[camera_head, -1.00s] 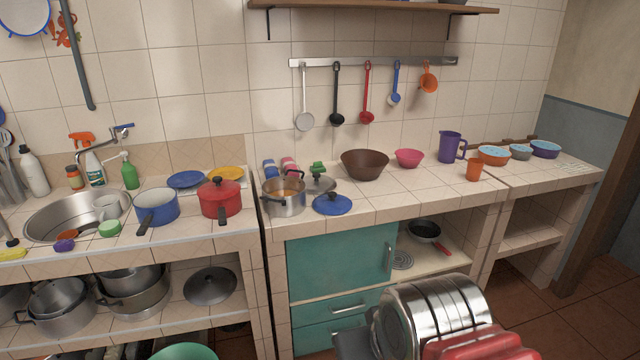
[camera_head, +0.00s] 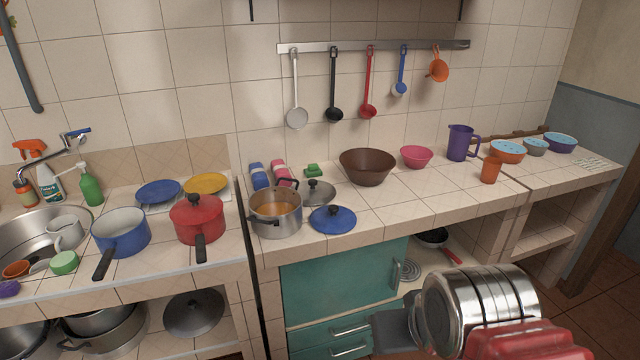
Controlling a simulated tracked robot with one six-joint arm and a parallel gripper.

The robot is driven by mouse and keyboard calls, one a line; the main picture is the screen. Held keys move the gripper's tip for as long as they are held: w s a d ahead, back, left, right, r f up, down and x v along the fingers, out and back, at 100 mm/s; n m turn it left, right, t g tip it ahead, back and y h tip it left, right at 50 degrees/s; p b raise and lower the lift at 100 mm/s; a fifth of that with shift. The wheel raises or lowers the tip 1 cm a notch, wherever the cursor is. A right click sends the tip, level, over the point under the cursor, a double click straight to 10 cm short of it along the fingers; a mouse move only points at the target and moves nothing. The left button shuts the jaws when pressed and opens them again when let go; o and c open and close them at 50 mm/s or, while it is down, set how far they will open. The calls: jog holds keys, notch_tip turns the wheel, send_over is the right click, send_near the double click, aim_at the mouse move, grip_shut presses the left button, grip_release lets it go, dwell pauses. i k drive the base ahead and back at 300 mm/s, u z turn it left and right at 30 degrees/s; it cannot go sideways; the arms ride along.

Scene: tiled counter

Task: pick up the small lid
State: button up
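Two small lids lie on the middle counter beside a metal pot (camera_head: 275,218). One is a blue lid (camera_head: 332,222) with a dark knob, near the counter's front edge. The other is a grey metal lid (camera_head: 322,198) with a dark knob, just behind it and partly hidden by the blue lid and pot. A larger dark grey lid (camera_head: 194,318) leans on the lower left shelf. My arm's silver and red parts show at the bottom right, well in front of the counter and apart from the lids. A dark grey part there may be my gripper (camera_head: 392,330); its fingers cannot be made out.
The pot holds something orange-brown. A brown bowl (camera_head: 367,167) and pink bowl (camera_head: 416,157) stand right of the lids. A green item (camera_head: 314,170) lies behind. A red pot (camera_head: 198,219) stands left, across a gap. Counter right of the blue lid is clear.

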aim_at(313, 192)
jog(key=u, duration=0.05)
jog(key=i, duration=0.75)
jog(key=u, duration=0.6)
jog(key=i, duration=0.5)
jog(key=u, duration=0.25)
